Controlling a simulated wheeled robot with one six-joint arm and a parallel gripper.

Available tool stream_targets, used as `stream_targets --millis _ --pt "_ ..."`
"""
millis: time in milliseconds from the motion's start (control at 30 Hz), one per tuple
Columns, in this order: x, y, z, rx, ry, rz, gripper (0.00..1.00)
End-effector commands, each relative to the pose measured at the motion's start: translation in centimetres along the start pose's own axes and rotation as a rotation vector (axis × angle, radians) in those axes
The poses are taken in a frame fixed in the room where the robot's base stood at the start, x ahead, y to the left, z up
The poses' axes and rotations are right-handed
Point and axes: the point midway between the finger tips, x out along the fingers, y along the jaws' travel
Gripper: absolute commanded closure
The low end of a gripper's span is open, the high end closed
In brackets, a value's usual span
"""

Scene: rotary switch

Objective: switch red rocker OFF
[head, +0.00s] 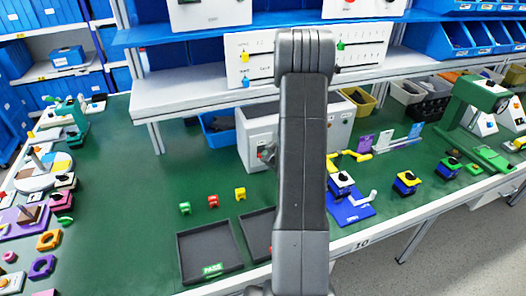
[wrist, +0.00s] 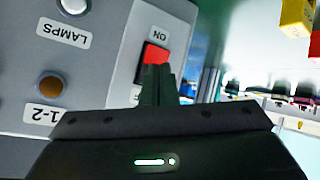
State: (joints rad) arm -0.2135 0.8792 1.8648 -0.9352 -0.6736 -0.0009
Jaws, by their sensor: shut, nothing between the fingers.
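The red rocker (wrist: 155,54) sits in a light plate on a grey panel (wrist: 98,75) in the wrist view, which shows the labels upside down. An "ON" label is at its upper edge in the picture; the label at its other end is mostly hidden. My gripper (wrist: 160,72) is shut, its fingertips in front of the lower part of the rocker. I cannot tell whether they touch it. In the head view the grey box (head: 255,135) stands behind my arm, and the rocker is not visible there.
A round brown knob (wrist: 50,88) marked "1-2" and a pale button (wrist: 73,5) marked "LAMPS" share the panel. Dark trays (head: 210,250) and small colored blocks (head: 213,201) lie before the box. A white shelf (head: 190,95) is behind.

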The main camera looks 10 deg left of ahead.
Motion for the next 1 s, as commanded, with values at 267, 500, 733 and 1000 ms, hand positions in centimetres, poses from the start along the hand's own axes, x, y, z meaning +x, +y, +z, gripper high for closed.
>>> stream_targets --millis 267,500,733,1000 --pt "-0.8 -0.6 0.7 0.000 0.000 0.001 1.00" --pt "-0.9 -0.6 0.6 0.000 0.000 0.000 1.00" --pt "-1.8 -1.4 1.5 0.002 0.000 0.001 1.00" --pt "-3.6 -2.7 2.8 0.001 0.000 0.001 1.00"
